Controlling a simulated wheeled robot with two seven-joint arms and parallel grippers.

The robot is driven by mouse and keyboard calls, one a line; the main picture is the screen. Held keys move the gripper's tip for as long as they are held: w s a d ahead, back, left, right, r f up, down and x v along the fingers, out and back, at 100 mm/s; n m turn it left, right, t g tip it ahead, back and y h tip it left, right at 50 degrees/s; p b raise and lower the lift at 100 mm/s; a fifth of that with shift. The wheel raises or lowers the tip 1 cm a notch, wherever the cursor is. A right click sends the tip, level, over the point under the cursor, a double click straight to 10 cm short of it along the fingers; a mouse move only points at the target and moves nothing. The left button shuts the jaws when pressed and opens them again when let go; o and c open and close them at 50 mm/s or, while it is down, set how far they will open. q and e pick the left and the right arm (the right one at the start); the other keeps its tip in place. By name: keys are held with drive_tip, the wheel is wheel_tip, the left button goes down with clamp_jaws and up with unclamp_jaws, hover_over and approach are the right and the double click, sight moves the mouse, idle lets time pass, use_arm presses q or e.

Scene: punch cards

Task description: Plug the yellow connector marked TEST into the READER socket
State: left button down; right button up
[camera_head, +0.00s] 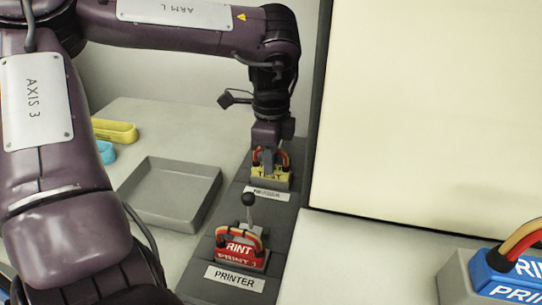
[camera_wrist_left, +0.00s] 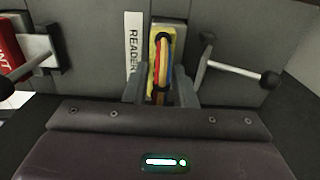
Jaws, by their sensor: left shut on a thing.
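The yellow connector marked TEST (camera_head: 271,178) with its looped wires is at the READER socket, above the READER label (camera_head: 268,194). My left gripper (camera_head: 270,163) is above it, shut on it. In the left wrist view the yellow connector (camera_wrist_left: 153,50) lies between the two fingers of the gripper (camera_wrist_left: 162,92), beside the READER label (camera_wrist_left: 132,45). I cannot tell how deep it sits in the socket, which is mostly hidden. A lever with a black ball knob (camera_wrist_left: 268,79) sticks out beside the socket. My right gripper is not in view.
A red PRINT connector (camera_head: 240,250) sits in the PRINTER socket, with an upright ball-topped lever (camera_head: 249,212) behind it. A blue connector (camera_head: 507,276) stands at the lower right. An empty grey tray (camera_head: 150,217) and a yellow piece (camera_head: 115,131) lie to the left.

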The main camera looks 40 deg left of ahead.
use_arm(q)
drive_tip(key=shift+f, duration=0.45)
drive_tip(key=c, duration=1.1)
unclamp_jaws()
drive_tip(key=shift+r, duration=0.1)
drive_tip(key=shift+r+p, duration=0.5)
drive_tip(key=shift+r, duration=3.35)
drive_tip(key=shift+r, duration=0.1)
